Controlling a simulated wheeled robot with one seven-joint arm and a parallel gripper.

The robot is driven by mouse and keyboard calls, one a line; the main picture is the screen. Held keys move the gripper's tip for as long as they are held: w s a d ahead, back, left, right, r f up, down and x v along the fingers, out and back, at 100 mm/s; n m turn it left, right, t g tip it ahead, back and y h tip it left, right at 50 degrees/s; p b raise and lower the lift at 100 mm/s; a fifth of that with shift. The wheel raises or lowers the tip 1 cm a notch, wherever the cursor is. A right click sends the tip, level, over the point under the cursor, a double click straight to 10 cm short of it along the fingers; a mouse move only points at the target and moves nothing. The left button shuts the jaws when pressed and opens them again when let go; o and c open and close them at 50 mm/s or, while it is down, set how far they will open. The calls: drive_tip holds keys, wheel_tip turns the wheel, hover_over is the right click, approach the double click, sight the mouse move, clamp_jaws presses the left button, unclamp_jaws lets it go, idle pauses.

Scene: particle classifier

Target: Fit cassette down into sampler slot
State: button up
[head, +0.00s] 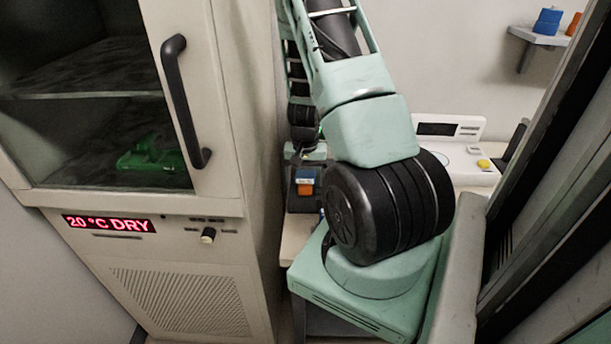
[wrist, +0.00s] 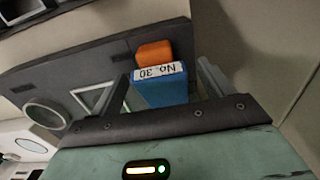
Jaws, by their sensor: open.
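The cassette is a blue block (wrist: 165,93) with an orange end (wrist: 155,53) and a white "No. 30" label, upside down in the wrist view. It also shows small in the head view, below my wrist, with its orange part (head: 305,189) nearest. My gripper (wrist: 164,72) is open, with one finger on each side of the cassette and a gap visible on the right. The cassette stands at the dark sampler panel (wrist: 62,80), which has a round and a triangular opening. The slot under the cassette is hidden, so its depth cannot be told.
A tall cabinet (head: 228,120) with a handle and a green object (head: 150,160) behind glass stands at left. A white device (head: 450,152) with a yellow button sits on the bench at right. A wall shelf (head: 535,38) holds blue and orange blocks.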

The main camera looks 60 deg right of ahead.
drive_tip(key=c, duration=1.2)
drive_tip(key=shift+o, duration=0.2)
